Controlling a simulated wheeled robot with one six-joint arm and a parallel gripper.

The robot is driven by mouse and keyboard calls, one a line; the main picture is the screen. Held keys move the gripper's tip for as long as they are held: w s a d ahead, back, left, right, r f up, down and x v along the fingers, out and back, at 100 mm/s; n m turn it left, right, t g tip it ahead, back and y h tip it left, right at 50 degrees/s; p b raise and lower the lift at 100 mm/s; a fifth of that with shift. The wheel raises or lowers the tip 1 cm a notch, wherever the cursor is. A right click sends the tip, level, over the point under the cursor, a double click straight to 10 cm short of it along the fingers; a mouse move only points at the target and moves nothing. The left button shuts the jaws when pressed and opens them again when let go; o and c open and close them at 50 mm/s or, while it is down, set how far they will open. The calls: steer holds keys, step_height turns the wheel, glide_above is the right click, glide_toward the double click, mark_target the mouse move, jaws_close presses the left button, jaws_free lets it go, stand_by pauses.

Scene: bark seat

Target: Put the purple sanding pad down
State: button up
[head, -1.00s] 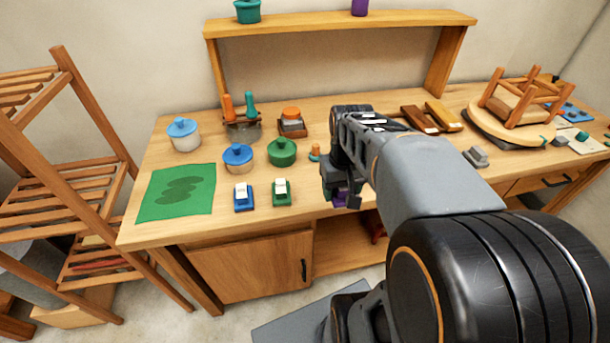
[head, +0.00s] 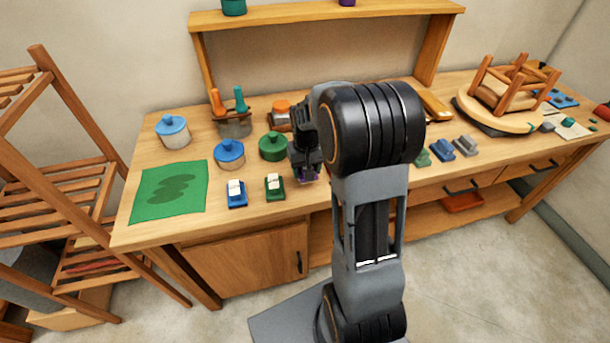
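My gripper (head: 307,170) points down over the front part of the workbench, just right of the green sanding pad. The purple sanding pad (head: 308,176) shows as a small purple patch at the fingertips, mostly hidden by the gripper. The fingers look closed around it. I cannot tell whether the pad touches the bench top. A blue pad (head: 236,193) and a green pad (head: 275,187), each with a white top piece, stand in a row to the left on the workbench (head: 225,208).
A green mat (head: 170,192) lies at the bench's left. Lidded pots, blue (head: 229,154) and green (head: 273,147), stand behind the pads. More blocks, including a blue one (head: 440,149), stand to the right of my arm. An upturned stool (head: 505,90) rests at the far right.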

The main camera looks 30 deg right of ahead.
steer(key=shift+w+f, duration=0.3)
steer(key=shift+f, duration=1.55)
